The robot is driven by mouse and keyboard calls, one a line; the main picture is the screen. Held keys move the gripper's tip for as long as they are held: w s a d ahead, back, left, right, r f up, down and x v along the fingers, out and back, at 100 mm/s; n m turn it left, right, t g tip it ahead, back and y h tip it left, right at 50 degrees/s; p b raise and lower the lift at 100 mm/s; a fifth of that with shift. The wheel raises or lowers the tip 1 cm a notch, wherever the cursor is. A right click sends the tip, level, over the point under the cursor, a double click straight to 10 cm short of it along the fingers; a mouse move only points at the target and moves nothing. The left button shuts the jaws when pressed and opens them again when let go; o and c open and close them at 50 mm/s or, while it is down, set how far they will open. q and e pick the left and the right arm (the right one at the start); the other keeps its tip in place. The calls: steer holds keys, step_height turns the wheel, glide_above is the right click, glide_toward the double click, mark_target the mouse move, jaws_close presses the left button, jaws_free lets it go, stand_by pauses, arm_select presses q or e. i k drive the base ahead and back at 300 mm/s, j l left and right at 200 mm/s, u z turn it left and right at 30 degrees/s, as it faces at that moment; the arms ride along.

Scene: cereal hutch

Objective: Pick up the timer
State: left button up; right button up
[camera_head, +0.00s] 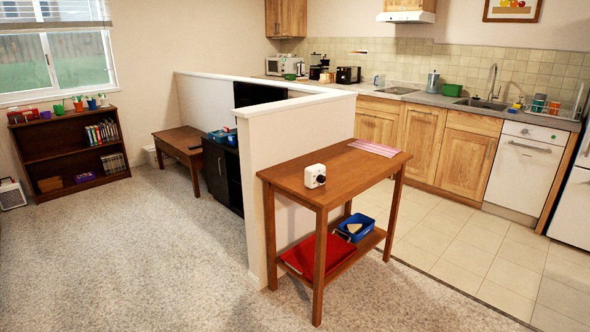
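The timer (315,176) is a small white block with a round black dial on its front. It stands on the top of a brown wooden side table (346,165), near the table's left front part. Nothing touches it except the table top. Neither of my grippers shows in the head view, so their state is hidden.
A pink striped sheet (374,148) lies at the table top's back right. The lower shelf holds a red folded item (318,257) and a blue tray (356,228). A white half wall (262,150) stands directly behind the table's left end. Carpet (165,265) in front is clear.

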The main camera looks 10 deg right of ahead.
mark_target(312, 172)
steer(key=i, duration=1.45)
